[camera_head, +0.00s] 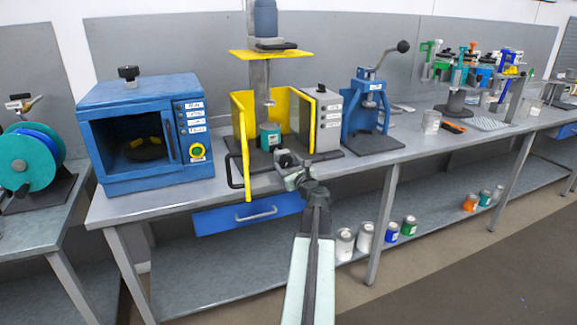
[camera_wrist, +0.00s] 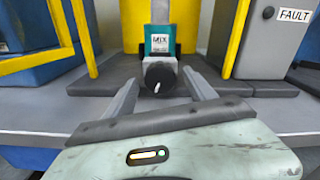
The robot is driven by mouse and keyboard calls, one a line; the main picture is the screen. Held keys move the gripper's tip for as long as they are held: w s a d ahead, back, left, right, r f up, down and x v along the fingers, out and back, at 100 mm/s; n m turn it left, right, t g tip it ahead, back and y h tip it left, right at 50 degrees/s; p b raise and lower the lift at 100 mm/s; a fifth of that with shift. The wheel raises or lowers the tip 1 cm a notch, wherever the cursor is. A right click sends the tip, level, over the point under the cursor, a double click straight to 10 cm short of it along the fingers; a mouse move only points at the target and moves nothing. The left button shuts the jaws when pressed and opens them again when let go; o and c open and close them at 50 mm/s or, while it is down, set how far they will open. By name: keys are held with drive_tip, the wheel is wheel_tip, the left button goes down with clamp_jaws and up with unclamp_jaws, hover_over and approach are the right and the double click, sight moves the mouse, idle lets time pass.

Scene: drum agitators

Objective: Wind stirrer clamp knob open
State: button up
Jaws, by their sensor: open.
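The stirrer stands on the bench inside a yellow guard (camera_head: 242,122) with open side panels. A teal can labelled MIX (camera_head: 270,137) sits at its base; the can also shows in the wrist view (camera_wrist: 160,40). In front of the can is the black round clamp knob (camera_wrist: 160,77) with a white mark, facing me. My gripper (camera_head: 288,168) is at the bench's front edge before the stirrer. In the wrist view my gripper (camera_wrist: 160,95) is open, one finger on each side of the knob, with visible gaps. Exact depth at the knob is unclear.
A blue oven-like box (camera_head: 150,130) stands left of the stirrer. A grey control box (camera_head: 322,120) with a FAULT label is right of it, then a blue lever press (camera_head: 370,120). A blue drawer (camera_head: 245,214) is below the bench top.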

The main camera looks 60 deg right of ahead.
drive_tip(key=c, duration=1.3)
drive_tip(key=n, duration=0.4)
drive_tip(key=shift+c, duration=0.3)
drive_tip(key=o, duration=1.4)
drive_tip(key=shift+c, duration=0.2)
drive_tip(key=v, duration=0.8)
drive_tip(key=shift+w, duration=0.1)
